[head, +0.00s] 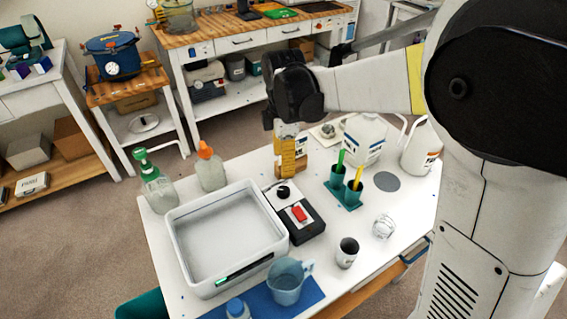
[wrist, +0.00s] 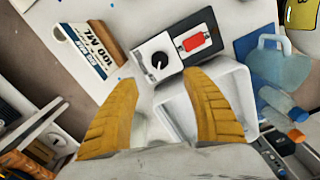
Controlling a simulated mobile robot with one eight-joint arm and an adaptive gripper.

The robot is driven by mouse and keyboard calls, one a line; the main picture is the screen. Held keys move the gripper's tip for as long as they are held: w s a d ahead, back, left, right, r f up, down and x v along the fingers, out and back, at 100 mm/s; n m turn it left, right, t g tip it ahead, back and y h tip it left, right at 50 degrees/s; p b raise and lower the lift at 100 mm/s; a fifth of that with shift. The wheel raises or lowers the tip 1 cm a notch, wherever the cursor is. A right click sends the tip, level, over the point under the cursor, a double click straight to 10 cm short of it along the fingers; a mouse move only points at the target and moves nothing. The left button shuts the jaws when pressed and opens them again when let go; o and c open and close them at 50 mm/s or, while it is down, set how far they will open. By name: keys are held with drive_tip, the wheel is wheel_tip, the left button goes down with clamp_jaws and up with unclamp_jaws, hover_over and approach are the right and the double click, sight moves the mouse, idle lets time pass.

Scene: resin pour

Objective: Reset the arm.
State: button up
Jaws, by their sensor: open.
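My gripper (wrist: 160,115) shows in the wrist view as two yellow ribbed fingers set wide apart, with nothing between them. In the head view my gripper (head: 288,155) points down over the back middle of the white table (head: 230,170). Below and between the fingertips in the wrist view is a box with a black knob (wrist: 158,60). In the head view the fingers overlap a brown block (head: 303,158), so part of it is hidden; I cannot tell whether they touch it.
A white tray (head: 172,222) fills the table's left. Free tabletop lies between the device and the teal holder.

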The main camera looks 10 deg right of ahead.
drive_tip(key=s+d+r+m+t, duration=0.3)
drive_tip(key=s+d+m, duration=0.2)
drive_tip(key=s+m, duration=0.4)
drive_tip(key=s+d+r+m+t, duration=0.3)
drive_tip(key=s+d+m, duration=0.3)
drive_tip(key=s+m, duration=0.3)
drive_tip(key=shift+r+m+t, duration=0.4)
drive_tip(key=shift+m+t, duration=0.1)
drive_tip(key=shift+t, duration=0.1)
drive_tip(key=shift+w, duration=0.1)
idle(0.7)
